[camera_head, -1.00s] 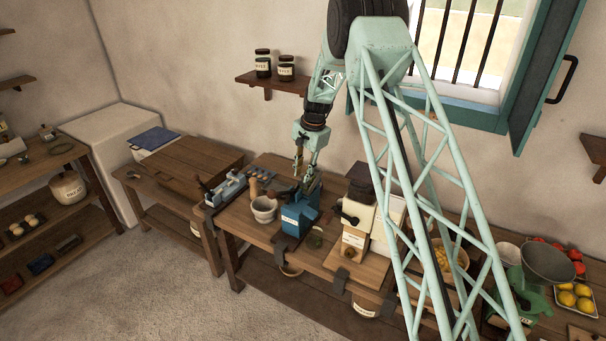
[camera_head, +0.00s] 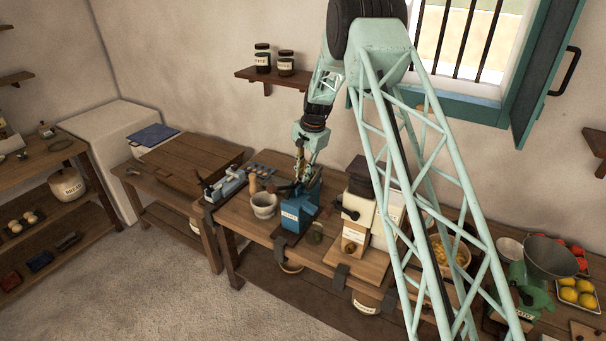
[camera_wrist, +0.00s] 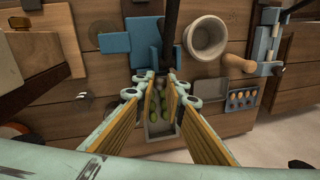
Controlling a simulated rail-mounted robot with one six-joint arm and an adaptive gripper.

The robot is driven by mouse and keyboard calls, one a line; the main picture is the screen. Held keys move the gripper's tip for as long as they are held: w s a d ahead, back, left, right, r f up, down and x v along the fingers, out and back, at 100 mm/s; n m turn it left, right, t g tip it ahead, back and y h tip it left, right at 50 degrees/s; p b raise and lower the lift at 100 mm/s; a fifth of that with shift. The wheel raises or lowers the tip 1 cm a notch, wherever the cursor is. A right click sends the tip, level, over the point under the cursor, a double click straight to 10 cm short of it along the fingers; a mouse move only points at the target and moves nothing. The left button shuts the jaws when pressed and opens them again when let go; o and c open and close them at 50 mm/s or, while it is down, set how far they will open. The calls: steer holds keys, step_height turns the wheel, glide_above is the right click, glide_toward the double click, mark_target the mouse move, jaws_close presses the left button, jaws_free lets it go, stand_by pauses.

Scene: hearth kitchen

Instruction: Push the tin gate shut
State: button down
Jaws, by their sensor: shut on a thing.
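The blue labelled device (camera_head: 298,213) stands on the wooden bench beside a pale mortar. In the wrist view its blue body (camera_wrist: 128,43) and a long dark lever (camera_wrist: 172,22) show. My gripper (camera_head: 303,184) is low over the device in the head view. In the wrist view my gripper's fingertips (camera_wrist: 160,77) are close together at the lever's near end and seem shut on it. A grey tray (camera_wrist: 158,130) with green olives (camera_wrist: 157,108) shows between the fingers. I cannot tell which part is the tin gate.
A cream grinder (camera_head: 359,212) stands close on the right. Open floor lies in front of the bench.

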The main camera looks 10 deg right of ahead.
steer(key=shift+s+f, duration=0.1)
steer(key=shift+f, duration=0.1)
steer(key=c, duration=2.6)
jaws_free()
steer(key=shift+r, duration=0.15)
step_height(320, 180, up, 12)
steer(key=s+d, duration=0.1)
steer(key=shift+s+d+f, duration=0.2)
steer(key=shift+s, duration=0.15)
steer(key=shift+r, duration=0.1)
